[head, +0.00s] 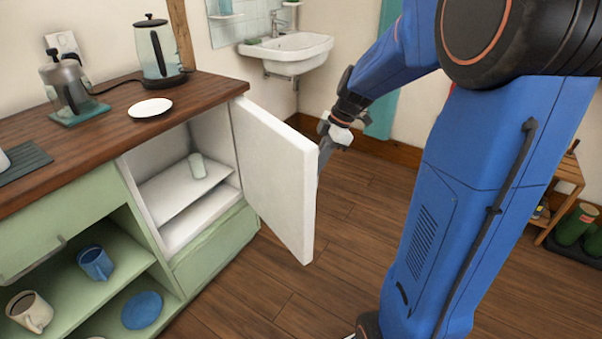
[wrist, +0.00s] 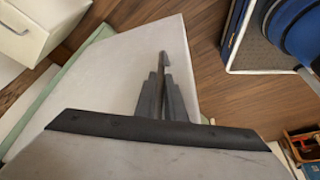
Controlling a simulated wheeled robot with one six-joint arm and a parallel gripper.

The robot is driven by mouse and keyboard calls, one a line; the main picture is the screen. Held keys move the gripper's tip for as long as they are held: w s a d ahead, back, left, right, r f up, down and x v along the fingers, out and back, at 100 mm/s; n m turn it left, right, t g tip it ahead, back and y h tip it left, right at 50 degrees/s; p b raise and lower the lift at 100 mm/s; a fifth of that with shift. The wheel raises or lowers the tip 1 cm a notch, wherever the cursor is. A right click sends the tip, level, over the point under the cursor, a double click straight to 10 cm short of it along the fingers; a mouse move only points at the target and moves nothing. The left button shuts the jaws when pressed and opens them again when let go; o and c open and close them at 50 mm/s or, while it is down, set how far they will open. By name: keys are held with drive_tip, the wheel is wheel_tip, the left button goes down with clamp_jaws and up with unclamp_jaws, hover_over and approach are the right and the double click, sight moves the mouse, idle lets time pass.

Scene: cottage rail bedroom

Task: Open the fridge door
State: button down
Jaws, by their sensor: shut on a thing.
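The white fridge door (head: 273,180) stands wide open, swung out to the right from the fridge (head: 190,190) under the wooden counter. Inside the fridge is a white shelf with a small pale cup (head: 197,165) on it. My gripper (head: 325,150) is at the outer face of the door, near its free edge. In the wrist view, my gripper (wrist: 165,85) is shut on the thin dark door handle (wrist: 164,62), with the door's pale outer face (wrist: 110,80) behind it. In the head view the handle is mostly hidden behind the door.
A kettle (head: 160,50), a white plate (head: 150,108) and a glass pot (head: 68,90) stand on the counter (head: 110,125). Mugs sit on the green shelves at the lower left. The wooden floor (head: 270,290) before the door is clear. A sink (head: 290,52) is on the back wall.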

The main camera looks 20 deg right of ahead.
drive_tip(key=w+d+n+g, duration=0.1)
drive_tip(key=w+d+n, duration=0.3)
drive_tip(key=w+d, duration=0.4)
drive_tip(key=shift+d+g, duration=0.3)
drive_tip(key=shift+d, duration=1.7)
drive_tip(key=shift+w, duration=0.1)
drive_tip(key=c, duration=1.8)
unclamp_jaws()
drive_tip(key=shift+c, duration=0.2)
drive_tip(key=shift+r, duration=0.1)
drive_tip(key=v, duration=1.7)
drive_tip(key=shift+w+r, duration=0.1)
drive_tip(key=shift+r, duration=0.05)
